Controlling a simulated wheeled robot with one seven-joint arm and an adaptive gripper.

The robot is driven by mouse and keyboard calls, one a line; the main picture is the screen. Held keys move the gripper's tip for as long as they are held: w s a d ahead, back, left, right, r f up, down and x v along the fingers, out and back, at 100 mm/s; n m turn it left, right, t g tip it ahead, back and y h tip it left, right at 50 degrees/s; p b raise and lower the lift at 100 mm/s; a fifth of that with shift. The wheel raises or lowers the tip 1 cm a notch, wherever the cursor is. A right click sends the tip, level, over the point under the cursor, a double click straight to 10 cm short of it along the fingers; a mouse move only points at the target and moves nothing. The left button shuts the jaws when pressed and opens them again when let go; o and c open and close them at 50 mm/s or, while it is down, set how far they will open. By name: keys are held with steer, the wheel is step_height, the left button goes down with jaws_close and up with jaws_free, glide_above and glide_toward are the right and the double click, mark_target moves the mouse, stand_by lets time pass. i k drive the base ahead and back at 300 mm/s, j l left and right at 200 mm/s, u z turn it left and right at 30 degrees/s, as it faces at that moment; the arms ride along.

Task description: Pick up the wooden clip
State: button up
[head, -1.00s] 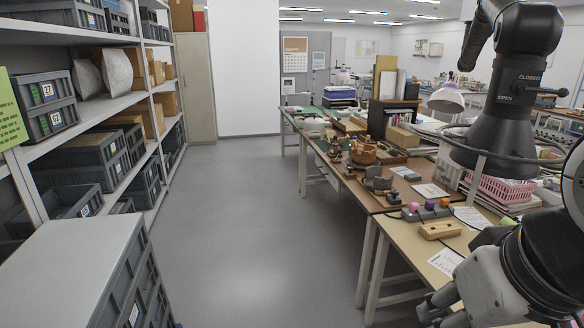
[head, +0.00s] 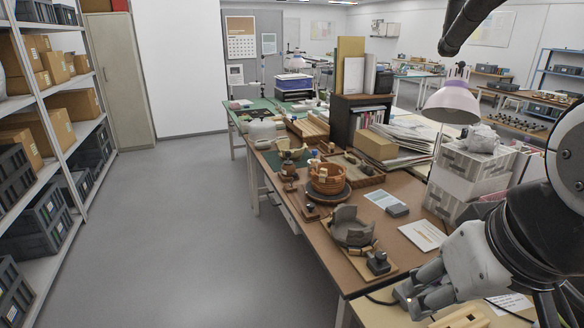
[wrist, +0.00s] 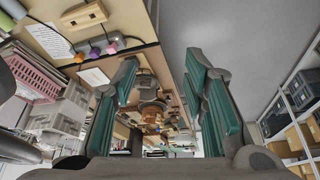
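I cannot make out the wooden clip for certain. Small pale wooden pieces (head: 361,248) lie beside the dark grey curved sherd (head: 350,226) on a wooden board on the brown table. Another tan piece sits at the reddish-brown pot (head: 327,180) farther back. They are too small to identify. My gripper (head: 420,296) is in front of the table's near right part in the head view. In the wrist view my gripper (wrist: 163,78) has its green-padded fingers wide apart, with nothing between them. The pot and sherd area shows small and far off between the fingers.
A wooden block with dark marks (wrist: 83,16) lies on the near pale table, partly cut off in the head view. A lamp (head: 452,104), white boxes (head: 470,172) and a dark shelf box (head: 352,118) stand behind. The grey aisle floor (head: 190,225) left of the table is clear.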

mark_target(313, 165)
steer(key=i+l+u, duration=0.1)
steer(key=i, duration=0.25)
steer(key=i+j+u, duration=0.25)
steer(key=i+u, duration=0.2)
steer(key=i+j+u, duration=0.15)
steer(key=i+u, duration=0.25)
steer(key=i+j+z, duration=0.15)
steer(key=i, duration=0.25)
steer(key=i+z, duration=0.15)
steer(key=i, duration=0.2)
steer(key=i+j+z, duration=0.15)
steer(key=z, duration=0.3)
steer(key=i+j+z, duration=0.3)
steer(key=z, duration=0.2)
steer(key=i+j+z, duration=0.25)
steer(key=z, duration=0.2)
steer(key=i+j+z, duration=0.15)
steer(key=j+z, duration=0.35)
